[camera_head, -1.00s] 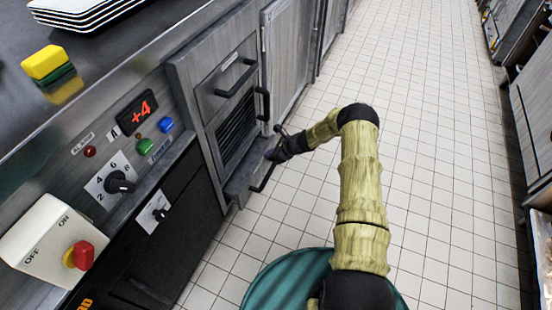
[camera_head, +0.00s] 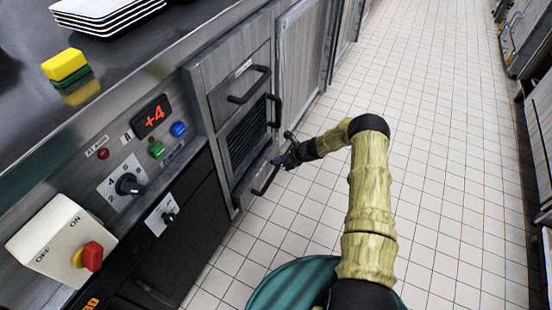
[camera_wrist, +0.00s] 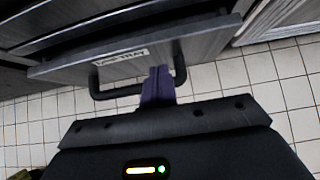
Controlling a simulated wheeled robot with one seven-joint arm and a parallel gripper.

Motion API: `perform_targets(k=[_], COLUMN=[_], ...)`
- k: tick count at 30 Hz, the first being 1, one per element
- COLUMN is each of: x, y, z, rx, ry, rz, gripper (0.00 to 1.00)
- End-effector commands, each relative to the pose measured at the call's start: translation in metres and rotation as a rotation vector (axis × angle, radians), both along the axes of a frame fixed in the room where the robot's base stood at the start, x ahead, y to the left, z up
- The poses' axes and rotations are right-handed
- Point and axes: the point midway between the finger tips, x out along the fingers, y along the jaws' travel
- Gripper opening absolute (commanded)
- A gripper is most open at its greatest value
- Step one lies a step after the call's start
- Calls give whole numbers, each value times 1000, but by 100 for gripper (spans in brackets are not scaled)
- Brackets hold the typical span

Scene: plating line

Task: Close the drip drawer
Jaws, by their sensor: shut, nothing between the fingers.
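The drip drawer (camera_head: 250,184) is the low grey drawer at the bottom of the cabinet, below a slatted dark panel. It stands out a little from the cabinet face. In the wrist view its labelled front (camera_wrist: 205,45) and black bar handle (camera_wrist: 108,93) fill the upper part. My gripper (camera_head: 282,161) is at the drawer's front, by the handle. In the wrist view its purple fingers (camera_wrist: 158,84) are together and empty, pointing at the drawer front within the handle's span. Whether the fingertips touch the front is hard to tell.
Above are an upper drawer (camera_head: 240,95) with a black handle and the slatted panel (camera_head: 248,138). A control panel with a red display (camera_head: 152,115), knobs and buttons is to the left. The tiled floor (camera_head: 430,150) to the right is clear.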

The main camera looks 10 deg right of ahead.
Motion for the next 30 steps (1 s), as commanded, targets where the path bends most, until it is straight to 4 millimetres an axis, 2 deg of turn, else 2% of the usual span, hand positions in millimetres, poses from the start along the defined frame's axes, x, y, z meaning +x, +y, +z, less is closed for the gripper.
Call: perform_targets(k=[3, 6, 16, 21, 29, 30], x=[-10, -17, -43, -49, -50, -50], y=[-16, -27, -59, -66, -69, -71], z=[2, 22, 64, 71, 71, 71], rx=[2, 1, 0, 0, 0, 0], ry=[3, 0, 1, 1, 1, 0], rz=[1, 2, 8, 11, 6, 4], gripper=[0, 0, 0, 0, 0, 6])
